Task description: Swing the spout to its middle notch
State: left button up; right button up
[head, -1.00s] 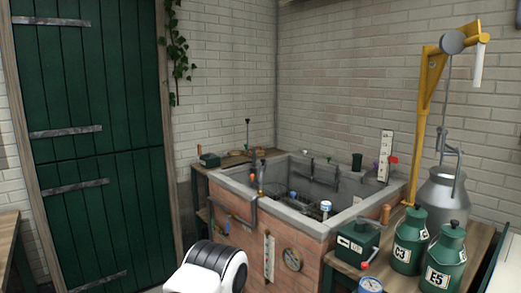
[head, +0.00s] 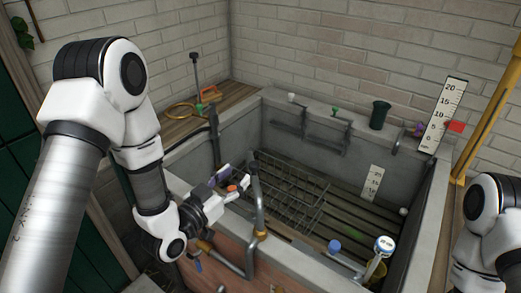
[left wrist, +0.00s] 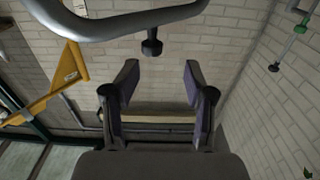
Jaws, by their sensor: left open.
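The spout (head: 258,200) is a bent grey metal pipe. It rises from a brass collar at the trough's near left rim. In the left wrist view the grey pipe (left wrist: 120,25) curves across the top, and a dark knob-like end hangs from it. My left gripper (head: 235,179) is beside the spout's upper part, on its left in the head view. Its two purple-padded fingers are open with nothing between them, and in the left wrist view the gripper (left wrist: 160,78) shows below the pipe. I cannot make out any notches. My right gripper is out of view.
The stone trough rim (head: 310,262) surrounds a sunken basin with a wire rack (head: 290,195) and slats. A dark green cup (head: 380,114) and a white scale (head: 447,110) stand at the back. My right arm shows at lower right.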

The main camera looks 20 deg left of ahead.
aim_at(251, 167)
pick_arm(q)
jog(key=p+x, duration=0.1)
jog(key=x, duration=0.2)
jog(key=d+p+x, duration=0.1)
jog(key=x, duration=0.2)
jog(key=shift+w+r, duration=0.15)
jog(key=shift+w, duration=0.2)
jog(key=shift+s, duration=0.2)
jog(key=c, duration=0.5)
grip_shut()
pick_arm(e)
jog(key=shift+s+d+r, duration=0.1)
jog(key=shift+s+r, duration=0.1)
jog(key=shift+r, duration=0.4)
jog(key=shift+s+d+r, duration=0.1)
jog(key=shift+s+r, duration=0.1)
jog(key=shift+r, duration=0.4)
